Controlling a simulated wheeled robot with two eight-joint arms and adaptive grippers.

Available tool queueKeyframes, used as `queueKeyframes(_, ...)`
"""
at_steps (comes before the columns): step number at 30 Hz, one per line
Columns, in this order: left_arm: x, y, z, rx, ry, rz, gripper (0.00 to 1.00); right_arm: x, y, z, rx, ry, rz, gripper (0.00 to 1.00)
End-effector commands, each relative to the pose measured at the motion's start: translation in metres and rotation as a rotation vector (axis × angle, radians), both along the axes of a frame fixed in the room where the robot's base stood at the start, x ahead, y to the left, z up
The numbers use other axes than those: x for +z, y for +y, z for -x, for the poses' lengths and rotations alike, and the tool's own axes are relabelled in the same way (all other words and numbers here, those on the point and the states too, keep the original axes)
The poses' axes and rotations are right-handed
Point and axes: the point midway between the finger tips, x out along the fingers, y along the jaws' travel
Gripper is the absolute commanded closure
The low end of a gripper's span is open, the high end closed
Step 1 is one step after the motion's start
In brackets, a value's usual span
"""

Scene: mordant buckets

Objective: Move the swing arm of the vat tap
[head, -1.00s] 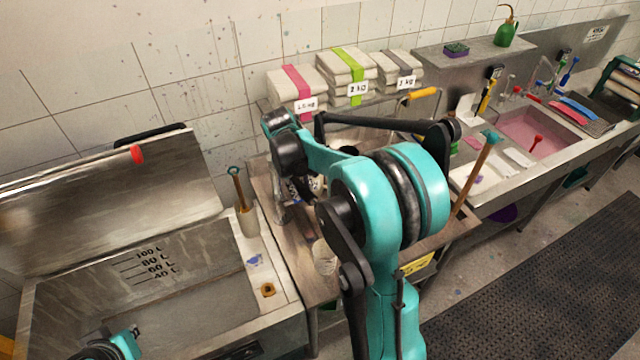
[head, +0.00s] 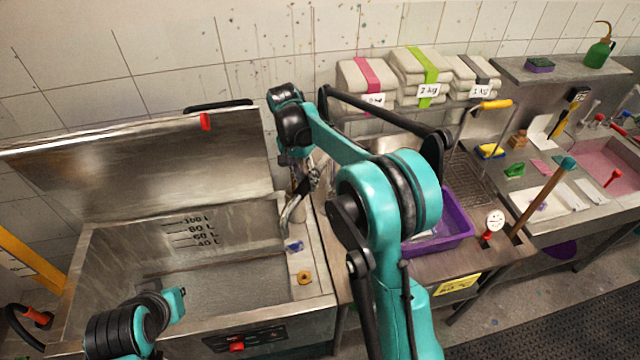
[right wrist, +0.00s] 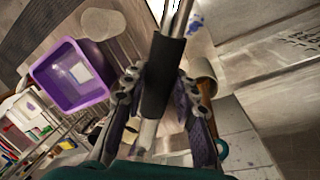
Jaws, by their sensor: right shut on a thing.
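The swing arm of the vat tap shows in the right wrist view as a bright metal pipe with a black sleeve (right wrist: 162,75). My right gripper (right wrist: 160,105) is shut on it, with a dark finger on each side of the pipe. In the head view the right gripper (head: 306,180) is at the vat's right back corner, and a curved metal spout (head: 289,212) hangs below it over the rim. The gripper hides much of the tap. The steel vat (head: 318,285) stands open with its lid raised. My left arm shows at the lower left, its gripper not visible.
A purple tub (head: 462,238) stands on the worktop right of the vat. A wooden-handled tool (right wrist: 206,112) is close beside the right gripper. Weighed bags (head: 420,75) sit on the shelf behind my right forearm. The vat's inside looks clear.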

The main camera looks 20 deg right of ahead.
Motion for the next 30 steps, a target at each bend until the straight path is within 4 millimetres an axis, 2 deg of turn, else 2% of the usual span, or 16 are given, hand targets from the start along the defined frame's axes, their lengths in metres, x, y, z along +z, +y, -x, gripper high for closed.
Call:
queueKeyframes(6,0.001,0.0,0.0,0.0,0.0,0.0,1.0,0.001,0.015,-0.021,-0.163,-0.002,0.002,1.0)
queueKeyframes(13,0.002,0.0,0.0,0.0,0.0,0.0,1.0,0.001,0.023,-0.036,-0.278,-0.003,0.001,1.0)
queueKeyframes(30,0.003,0.0,0.0,0.0,0.0,0.0,1.0,0.001,0.026,-0.044,-0.342,-0.003,0.002,1.0)
